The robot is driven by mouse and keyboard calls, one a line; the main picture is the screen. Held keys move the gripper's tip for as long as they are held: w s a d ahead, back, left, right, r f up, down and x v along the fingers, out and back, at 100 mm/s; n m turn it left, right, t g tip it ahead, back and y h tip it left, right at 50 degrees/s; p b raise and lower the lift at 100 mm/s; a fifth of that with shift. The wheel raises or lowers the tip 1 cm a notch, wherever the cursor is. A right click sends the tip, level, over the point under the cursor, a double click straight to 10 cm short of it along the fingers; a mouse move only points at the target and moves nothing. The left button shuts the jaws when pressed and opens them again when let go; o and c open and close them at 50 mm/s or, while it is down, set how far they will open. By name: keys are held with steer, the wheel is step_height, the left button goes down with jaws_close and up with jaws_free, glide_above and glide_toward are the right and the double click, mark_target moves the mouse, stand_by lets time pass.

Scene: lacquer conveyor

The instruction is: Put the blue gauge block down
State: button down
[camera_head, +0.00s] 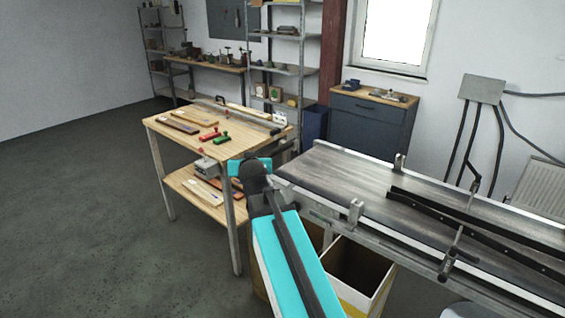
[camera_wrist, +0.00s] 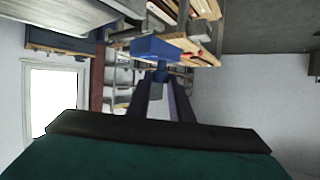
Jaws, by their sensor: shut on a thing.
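The blue gauge block (camera_wrist: 158,48) shows in the wrist view as a wide blue bar with a narrow stem. My gripper (camera_wrist: 160,82) is shut on it, with the stem between the two dark fingers. The block is held out beyond the fingertips. The wooden workbench (camera_wrist: 205,60) appears behind it in this tilted, inverted-looking view; I cannot tell whether they touch. In the head view my arm crosses the middle beside the workbench (camera_head: 160,125), and I cannot make out the gripper or block there.
Red tools (camera_head: 209,136), a green tool (camera_head: 221,138) and wooden pieces lie on the workbench top. A conveyor (camera_head: 350,178) with rails and brackets fills the right. An open box (camera_head: 360,275) stands under it. A dark cabinet (camera_head: 370,122) and shelves stand behind. The left floor is clear.

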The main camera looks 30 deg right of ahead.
steer(key=a+r+n+y, duration=0.2)
steer(key=a+n+y, duration=0.1)
steer(key=a, duration=1.3)
steer(key=shift+r+t+y, duration=0.3)
steer(key=shift+r+y, duration=0.1)
steer(key=shift+y, duration=0.1)
steer(key=shift+w, duration=0.1)
